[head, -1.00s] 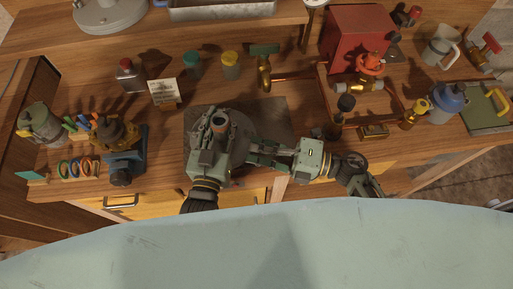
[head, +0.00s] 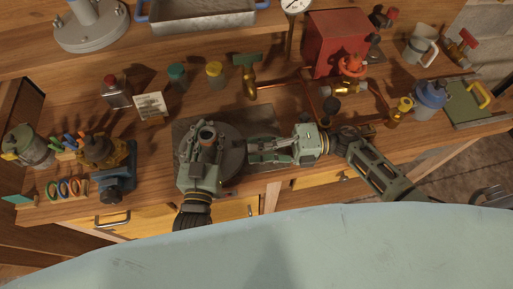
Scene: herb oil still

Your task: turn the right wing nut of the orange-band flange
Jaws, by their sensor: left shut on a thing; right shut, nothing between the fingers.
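A round grey lid-like disc (head: 233,165) lies on a dark square plate (head: 182,128) at the bench front. A short brownish pipe stub (head: 208,132) stands over it. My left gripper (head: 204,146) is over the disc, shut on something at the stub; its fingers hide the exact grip. My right gripper (head: 252,151) reaches in from the right with its fingertips at the disc's right edge. It is shut and empty. I cannot make out an orange band or any wing nut; they may be hidden by the grippers or too small to see.
Left stand a blue clamp-like device (head: 116,185) and coloured rings (head: 68,188). Behind are two small jars (head: 177,75) and a card (head: 150,106). Copper pipework (head: 285,85) and a red box (head: 338,42) stand behind and right. Some bare wood lies behind the disc.

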